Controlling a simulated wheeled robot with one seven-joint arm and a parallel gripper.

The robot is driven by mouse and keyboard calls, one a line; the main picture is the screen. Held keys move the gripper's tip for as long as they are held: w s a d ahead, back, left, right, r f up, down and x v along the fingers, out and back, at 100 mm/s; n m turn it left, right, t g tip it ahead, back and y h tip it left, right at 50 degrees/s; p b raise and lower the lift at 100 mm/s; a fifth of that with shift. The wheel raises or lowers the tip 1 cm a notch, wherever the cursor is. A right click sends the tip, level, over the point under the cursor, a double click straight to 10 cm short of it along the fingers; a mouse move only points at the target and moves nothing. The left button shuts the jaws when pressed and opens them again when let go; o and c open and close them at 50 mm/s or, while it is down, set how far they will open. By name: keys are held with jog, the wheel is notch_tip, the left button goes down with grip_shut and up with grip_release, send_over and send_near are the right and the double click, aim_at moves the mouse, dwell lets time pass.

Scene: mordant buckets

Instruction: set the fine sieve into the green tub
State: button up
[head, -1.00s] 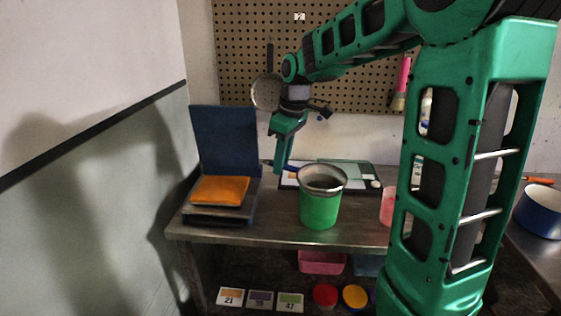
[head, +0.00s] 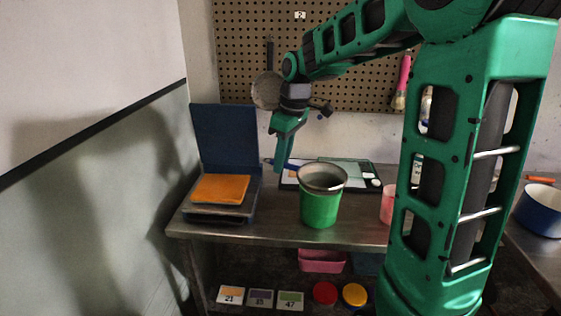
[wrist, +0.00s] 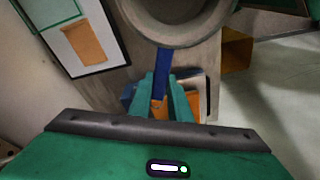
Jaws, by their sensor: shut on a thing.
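The sieve (head: 323,187) has a grey metal rim and a blue handle. It sits at the mouth of the green tub (head: 320,210) on the bench, its bowl inside or directly over the tub. I cannot tell whether its rim fully rests on the tub's edge. My gripper (head: 281,167) is left of the tub, pointing down, shut on the sieve's blue handle. In the wrist view the handle (wrist: 162,68) runs between my fingers (wrist: 160,97) to the round rim (wrist: 172,42). The tub's lower part is hidden there.
A blue stand with an orange pad (head: 220,188) is left of the tub. A flat tray or board (head: 360,176) lies behind it, and a pink cup (head: 388,205) is to the right. A round-headed tool (head: 267,90) hangs on the pegboard (head: 240,50).

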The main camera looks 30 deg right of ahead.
jog(key=shift+f, duration=1.05)
dwell(0.5)
jog(key=o, duration=1)
jog(key=shift+c, duration=0.2)
jog(key=shift+r, duration=0.15)
jog(key=r, duration=0.3)
jog(key=s+r, duration=0.1)
jog(key=r, duration=0.3)
jog(key=d+r, duration=0.1)
jog(key=r, duration=0.2)
jog(key=shift+s+r, duration=0.2)
jog(key=shift+s, duration=0.05)
